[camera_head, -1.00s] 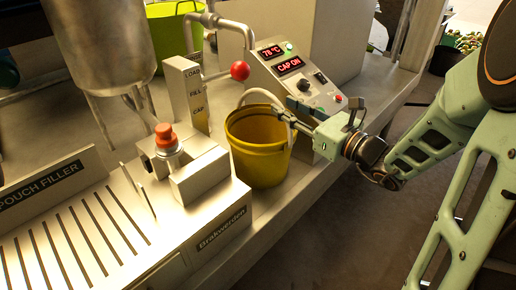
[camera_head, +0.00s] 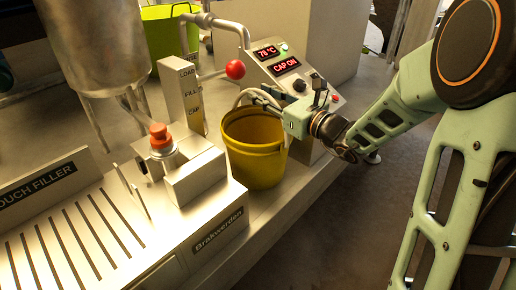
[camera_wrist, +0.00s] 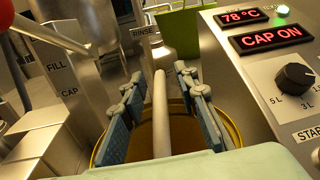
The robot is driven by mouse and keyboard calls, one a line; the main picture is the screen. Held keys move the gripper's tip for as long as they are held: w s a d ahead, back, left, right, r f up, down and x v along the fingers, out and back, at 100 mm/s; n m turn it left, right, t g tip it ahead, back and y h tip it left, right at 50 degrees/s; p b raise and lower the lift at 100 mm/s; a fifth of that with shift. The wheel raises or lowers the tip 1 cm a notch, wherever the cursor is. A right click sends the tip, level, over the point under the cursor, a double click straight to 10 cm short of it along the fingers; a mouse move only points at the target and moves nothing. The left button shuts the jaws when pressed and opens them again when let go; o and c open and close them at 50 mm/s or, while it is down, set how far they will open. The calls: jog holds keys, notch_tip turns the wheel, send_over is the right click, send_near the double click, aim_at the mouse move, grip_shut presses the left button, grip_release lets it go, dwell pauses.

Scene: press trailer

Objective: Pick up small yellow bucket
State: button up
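The small yellow bucket (camera_head: 256,165) stands upright on the metal counter, beside the control panel. Its pale handle (camera_wrist: 160,112) is raised and shows in the wrist view as a bar running between my fingers. My gripper (camera_head: 264,97) is above the bucket's far rim in the head view. In the wrist view my gripper (camera_wrist: 162,108) is open, one finger on each side of the handle, with visible gaps to both. The bucket's yellow rim (camera_wrist: 103,148) shows below the fingers. The bucket's lower part is hidden in the wrist view.
The control panel (camera_head: 298,72) with red displays stands close behind and right of the bucket. A red ball-ended lever (camera_head: 235,69) and a LOAD/FILL/CAP post (camera_head: 186,92) stand left of my gripper. A larger green bucket (camera_head: 168,38) is at the back.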

grip_shut()
jog(key=shift+r, duration=0.15)
